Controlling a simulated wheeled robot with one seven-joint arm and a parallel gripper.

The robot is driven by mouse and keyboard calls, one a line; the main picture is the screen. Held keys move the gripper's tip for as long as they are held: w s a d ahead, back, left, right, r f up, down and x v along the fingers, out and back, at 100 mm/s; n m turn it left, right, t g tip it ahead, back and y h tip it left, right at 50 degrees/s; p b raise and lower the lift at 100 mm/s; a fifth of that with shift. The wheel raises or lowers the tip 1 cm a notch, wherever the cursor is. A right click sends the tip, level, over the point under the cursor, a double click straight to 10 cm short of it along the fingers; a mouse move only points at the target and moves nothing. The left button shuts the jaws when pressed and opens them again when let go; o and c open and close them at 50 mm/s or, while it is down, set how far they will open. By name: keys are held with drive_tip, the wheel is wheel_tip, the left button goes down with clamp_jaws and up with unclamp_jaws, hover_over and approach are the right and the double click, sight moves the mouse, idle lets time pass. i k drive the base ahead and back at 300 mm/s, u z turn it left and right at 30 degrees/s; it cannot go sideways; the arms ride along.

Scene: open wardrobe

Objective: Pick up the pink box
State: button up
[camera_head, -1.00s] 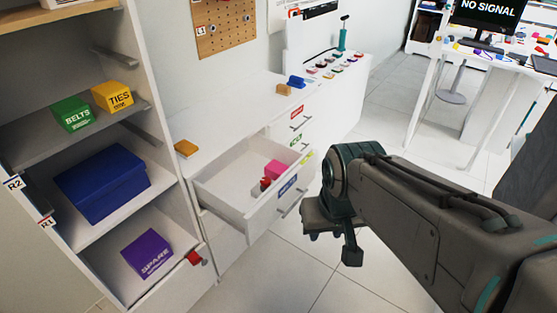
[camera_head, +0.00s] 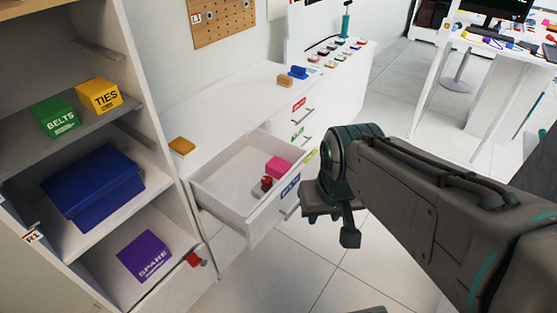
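The pink box (camera_head: 279,167) lies inside the pulled-out white drawer (camera_head: 217,205), towards its front right corner. A small red-topped object with a dark base (camera_head: 263,186) stands just in front of it and hides a little of its lower edge. My gripper (camera_head: 329,228) hangs to the right of the drawer, outside its front panel and apart from the box. Its fingers point down and look spread, with nothing between them.
The open drawer juts out from the white counter (camera_head: 235,103). At left, shelves hold a green BELTS box (camera_head: 55,118), a yellow TIES box (camera_head: 99,95), a blue box (camera_head: 93,187) and a purple SPARE box (camera_head: 145,256). Tiled floor (camera_head: 300,262) is clear below.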

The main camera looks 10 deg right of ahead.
sight(276, 168)
drive_tip(key=k, duration=0.5)
drive_tip(key=z, duration=0.3)
drive_tip(key=i, duration=1.5)
drive_tip(key=u, duration=0.6)
